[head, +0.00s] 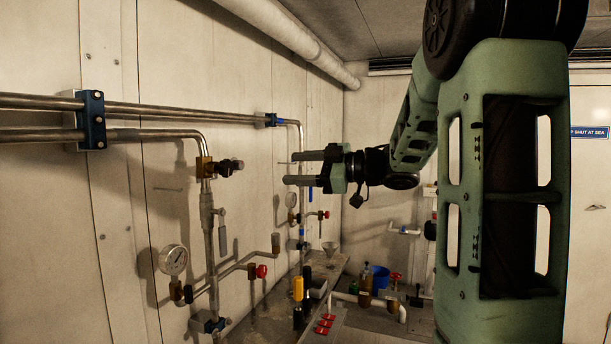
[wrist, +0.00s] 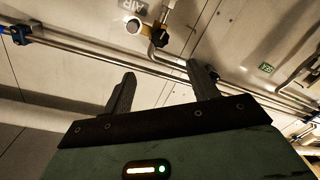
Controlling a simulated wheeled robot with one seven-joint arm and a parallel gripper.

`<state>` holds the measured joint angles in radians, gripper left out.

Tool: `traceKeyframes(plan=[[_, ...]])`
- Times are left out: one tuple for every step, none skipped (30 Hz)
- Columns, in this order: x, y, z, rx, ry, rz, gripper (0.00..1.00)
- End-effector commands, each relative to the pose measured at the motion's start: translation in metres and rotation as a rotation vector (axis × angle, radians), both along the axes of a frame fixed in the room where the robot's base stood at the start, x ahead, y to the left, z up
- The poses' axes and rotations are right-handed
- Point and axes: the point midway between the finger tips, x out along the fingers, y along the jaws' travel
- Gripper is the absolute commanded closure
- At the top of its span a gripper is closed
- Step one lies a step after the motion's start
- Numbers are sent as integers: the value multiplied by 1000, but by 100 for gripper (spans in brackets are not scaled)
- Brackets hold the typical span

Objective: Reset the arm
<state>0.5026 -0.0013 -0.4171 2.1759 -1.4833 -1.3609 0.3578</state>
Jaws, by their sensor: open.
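My gripper (head: 306,168) is raised in the middle of the head view, with its two grey fingers pointing left toward the pipework wall. The fingers are apart with nothing between them. In the wrist view my gripper (wrist: 162,88) shows both fingers spread and empty, with wall pipes behind them. My green arm reaches in from the right of the head view, with a wrist bent toward the left. In the picture the fingers overlap the vertical pipe; I cannot tell how far they are from it.
Steel pipes (head: 160,135) run along the left wall, with a pressure gauge (head: 173,260) and a red valve handle (head: 261,271). A white overhead pipe (head: 290,35) crosses above.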

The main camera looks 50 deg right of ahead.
Motion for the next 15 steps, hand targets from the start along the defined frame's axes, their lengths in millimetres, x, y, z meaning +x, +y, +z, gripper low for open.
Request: traceKeyframes(plan=[[-4, -3, -1, -1, -1, -3, 41], [-6, -3, 0, -1, -1, -3, 41], [-8, -4, 0, -1, -1, -2, 41], [-9, -4, 0, -1, 0, -1, 41], [-10, -5, 0, -1, 0, -1, 41], [-11, -5, 1, 0, 1, -1, 41], [-11, -5, 1, 0, 0, 0, 41], [-11, -5, 1, 0, 0, 0, 41], [-11, -5, 1, 0, 0, 0, 41], [-11, -5, 1, 0, 0, 0, 41], [-11, -5, 1, 0, 0, 0, 41], [-11, -5, 1, 0, 0, 0, 41], [-11, -5, 1, 0, 0, 0, 41], [-10, -5, 1, 0, 1, -1, 41], [-10, -5, 1, 0, 1, -1, 41]])
